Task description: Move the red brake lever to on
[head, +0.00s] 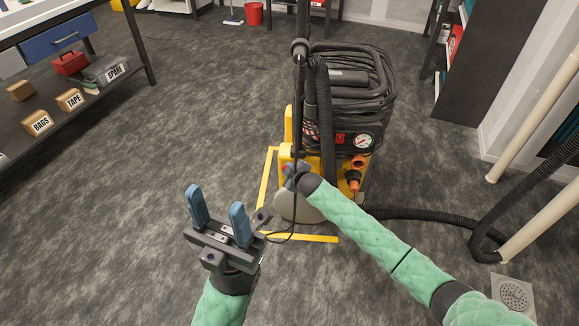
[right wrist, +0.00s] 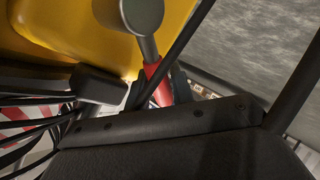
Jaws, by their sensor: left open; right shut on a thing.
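The red brake lever (right wrist: 157,83) shows in the right wrist view as a red grip below a grey metal knob, beside a yellow body. My right gripper (head: 291,171) is shut on this lever, low on the left side of the yellow machine (head: 297,146) in the head view. The dark jaws hide part of the grip, and in the head view only a speck of red shows there. I cannot read any on or off marking. My left gripper (head: 218,203) is open and empty, with blue fingers pointing up, in front of the machine and to its left.
Coiled black hose (head: 375,85) and a gauge (head: 362,141) sit on the machine. A yellow floor frame (head: 265,190) surrounds its base. A black hose (head: 430,216) runs right along the floor. A shelf (head: 135,45) stands left; open carpet lies between.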

